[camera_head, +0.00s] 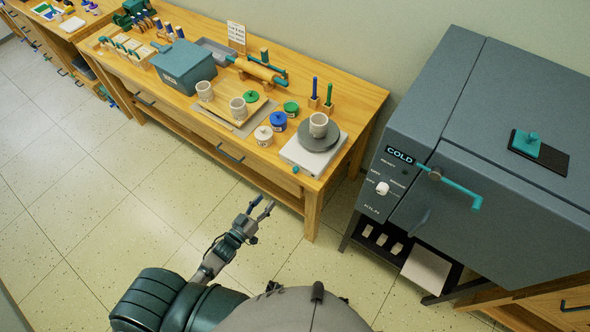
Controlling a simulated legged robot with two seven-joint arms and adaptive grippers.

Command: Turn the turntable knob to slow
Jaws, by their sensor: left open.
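The turntable is a white base (311,160) with a dark grey round plate (319,136) near the right front corner of the wooden table. A light grey cup (318,125) stands upright on the plate. A small teal spot (296,169) shows at the base's front left corner; it may be the knob, but its setting is too small to read. My left gripper (263,208) is open and empty. It appears in front of the table and lower in the picture than the turntable, apart from it. My right gripper is out of view.
A grey kiln (480,160) with a teal handle and a white knob (382,188) stands at right. Cups, paint jars (278,121), a teal box (184,66) and a rolling pin (257,70) occupy the wooden table (350,93). The tiled floor (110,200) at left is clear.

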